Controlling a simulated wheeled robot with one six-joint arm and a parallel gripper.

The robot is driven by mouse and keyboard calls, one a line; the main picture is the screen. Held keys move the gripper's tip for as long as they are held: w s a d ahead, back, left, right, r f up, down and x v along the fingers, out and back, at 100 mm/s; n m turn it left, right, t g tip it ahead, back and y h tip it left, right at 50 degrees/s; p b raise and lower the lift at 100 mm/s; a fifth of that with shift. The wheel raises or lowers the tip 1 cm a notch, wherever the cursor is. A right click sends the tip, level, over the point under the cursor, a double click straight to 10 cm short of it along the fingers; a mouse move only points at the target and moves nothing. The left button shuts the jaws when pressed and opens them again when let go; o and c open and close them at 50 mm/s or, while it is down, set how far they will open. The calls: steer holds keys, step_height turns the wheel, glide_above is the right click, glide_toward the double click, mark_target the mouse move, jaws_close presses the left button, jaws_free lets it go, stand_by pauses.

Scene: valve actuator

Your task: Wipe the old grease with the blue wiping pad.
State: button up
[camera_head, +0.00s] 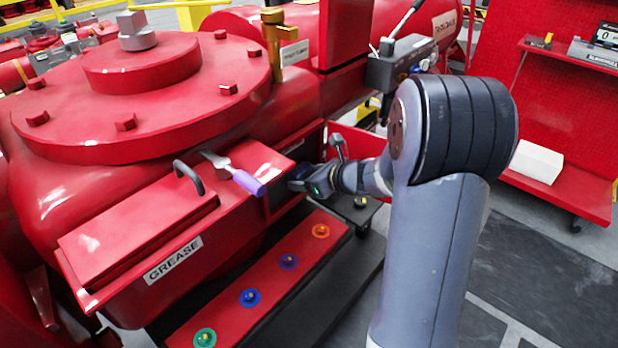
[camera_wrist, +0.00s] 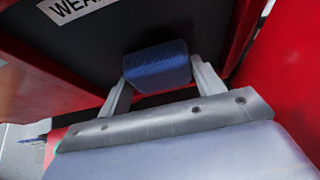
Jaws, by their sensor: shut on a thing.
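The blue wiping pad (camera_wrist: 157,66) is between the two fingers of my gripper (camera_wrist: 160,82) in the wrist view. My gripper is shut on it. A dark panel with a partly cut-off "WEA..." label lies beyond the pad. I cannot tell whether the pad touches this panel. In the head view my gripper (camera_head: 300,183) is at the right end of the red grease box (camera_head: 200,262), partly hidden by the box, and the pad cannot be made out there. No old grease can be made out in either view.
A scraper with a purple handle (camera_head: 248,182) lies on top of the box beside a lid with a black handle (camera_head: 188,176). A red strip below holds several coloured ring fittings. The large red valve body (camera_head: 150,110) rises behind. A red wall closes the wrist view's right side.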

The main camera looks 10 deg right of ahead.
steer(key=shift+w, duration=0.15)
steer(key=shift+w+d, duration=0.35)
steer(key=shift+d, duration=0.2)
steer(key=shift+w+d, duration=0.3)
steer(key=shift+d, duration=0.2)
steer(key=shift+s+a+b, duration=0.35)
steer(key=shift+s+a, duration=0.45)
steer(key=shift+a, duration=0.2)
steer(key=shift+a+r, duration=0.1)
steer(key=shift+a, duration=0.05)
steer(key=w+d, duration=0.1)
steer(key=w+d+p, duration=0.1)
steer(key=d, duration=0.1)
steer(key=shift+w+d+r, duration=0.1)
steer(key=shift+w, duration=0.2)
